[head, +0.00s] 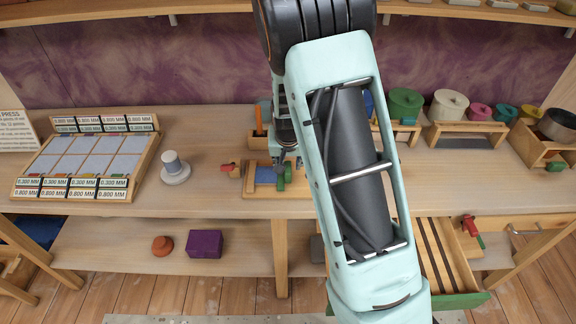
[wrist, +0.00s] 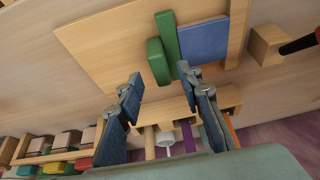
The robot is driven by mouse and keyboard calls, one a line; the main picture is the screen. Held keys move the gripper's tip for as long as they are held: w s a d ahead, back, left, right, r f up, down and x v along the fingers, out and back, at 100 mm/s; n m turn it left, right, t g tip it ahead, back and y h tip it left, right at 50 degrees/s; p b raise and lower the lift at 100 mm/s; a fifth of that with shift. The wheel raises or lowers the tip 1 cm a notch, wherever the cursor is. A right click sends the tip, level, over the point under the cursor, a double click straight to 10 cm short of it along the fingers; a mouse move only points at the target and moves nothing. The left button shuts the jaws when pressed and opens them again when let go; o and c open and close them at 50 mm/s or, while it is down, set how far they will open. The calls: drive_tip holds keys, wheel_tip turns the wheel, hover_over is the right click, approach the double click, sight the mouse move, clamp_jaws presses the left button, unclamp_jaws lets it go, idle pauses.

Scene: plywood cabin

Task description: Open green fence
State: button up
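The green fence (head: 282,178) stands on a wooden board (head: 300,190) on the bench, against the right side of a flat blue plate (head: 265,175). In the wrist view the fence shows as a green upright bar (wrist: 168,38) with a rounded green block (wrist: 157,62) next to it, and the blue plate (wrist: 204,40) lies to its right. My gripper (wrist: 163,90) is open, its two blue-padded fingers apart with nothing between them. The green block lies just beyond the fingertips; contact is not visible. In the head view my gripper (head: 284,160) is above the fence, partly hidden by my arm.
A small wooden block with a red part (head: 231,170) stands left of the board. A wooden holder (head: 258,140) is behind it. Lidded pots (head: 449,105) stand at the right.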

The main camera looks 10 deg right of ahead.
drive_tip(key=shift+x, duration=1.45)
drive_tip(key=shift+c, duration=0.5)
clamp_jaws()
